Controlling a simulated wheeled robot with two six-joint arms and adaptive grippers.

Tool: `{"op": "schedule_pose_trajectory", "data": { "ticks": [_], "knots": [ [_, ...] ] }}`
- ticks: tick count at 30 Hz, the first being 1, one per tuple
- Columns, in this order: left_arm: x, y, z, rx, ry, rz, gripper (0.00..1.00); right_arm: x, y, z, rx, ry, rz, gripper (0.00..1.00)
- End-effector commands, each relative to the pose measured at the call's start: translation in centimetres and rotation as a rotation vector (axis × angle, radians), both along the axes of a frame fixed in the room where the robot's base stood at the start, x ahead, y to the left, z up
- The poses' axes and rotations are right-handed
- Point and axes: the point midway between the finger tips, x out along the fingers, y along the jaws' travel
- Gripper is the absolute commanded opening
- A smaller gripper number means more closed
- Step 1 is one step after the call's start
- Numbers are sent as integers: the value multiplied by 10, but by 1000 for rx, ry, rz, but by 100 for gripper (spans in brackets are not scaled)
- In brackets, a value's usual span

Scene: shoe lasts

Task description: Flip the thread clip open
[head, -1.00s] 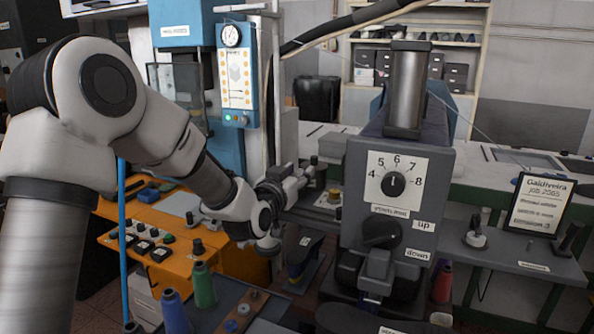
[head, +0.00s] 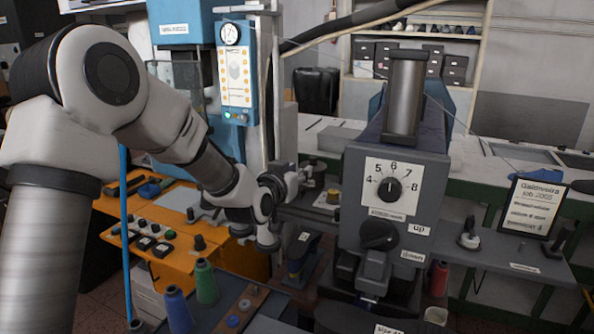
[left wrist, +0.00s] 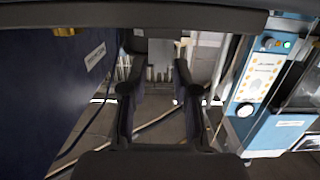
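The grey stitching machine (head: 350,215) stands at the centre, with a numbered dial (head: 389,190) and a lever between "up" and "down" labels. My left gripper (head: 306,172) is beside its left side in the head view, small and partly hidden by my own wrist. In the left wrist view its two dark fingers (left wrist: 158,88) are spread apart with nothing held between them. A dark blue machine side (left wrist: 50,95) with a label fills the left of that view. A small brass-coloured part (left wrist: 63,31) sits at its top. I cannot clearly make out the thread clip. My right gripper is not in view.
A blue machine with a gauge (head: 231,34) stands behind my left arm. An orange console (head: 170,215) and thread cones (head: 206,283) lie below it. A job sign (head: 534,207) stands on the right shelf. Thin thread runs above the machine.

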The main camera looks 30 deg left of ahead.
Motion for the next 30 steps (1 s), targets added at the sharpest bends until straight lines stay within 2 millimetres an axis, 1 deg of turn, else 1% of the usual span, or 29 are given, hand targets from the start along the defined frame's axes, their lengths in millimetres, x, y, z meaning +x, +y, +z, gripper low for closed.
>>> {"op": "schedule_pose_trajectory", "data": {
  "ticks": [8, 11, 14, 17, 21, 24, 27, 30],
  "knots": [
    [0, 0, 0, 0, 0, 0, 40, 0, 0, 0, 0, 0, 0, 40],
    [-5, 0, 1, -1, 0, 0, 40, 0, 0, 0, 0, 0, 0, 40],
    [-19, -1, 3, -3, 0, 0, 40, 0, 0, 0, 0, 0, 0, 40],
    [-42, -2, 7, -5, -1, 1, 40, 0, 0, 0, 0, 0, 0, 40],
    [-79, -5, 11, -4, 0, 0, 40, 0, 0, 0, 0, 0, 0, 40],
    [-100, -6, 14, -4, 0, 1, 40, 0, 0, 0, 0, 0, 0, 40],
    [-113, -6, 15, -2, 1, -1, 40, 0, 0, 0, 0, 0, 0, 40],
    [-118, -7, 16, -1, 0, 0, 40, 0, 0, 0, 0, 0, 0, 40]
  ]
}}
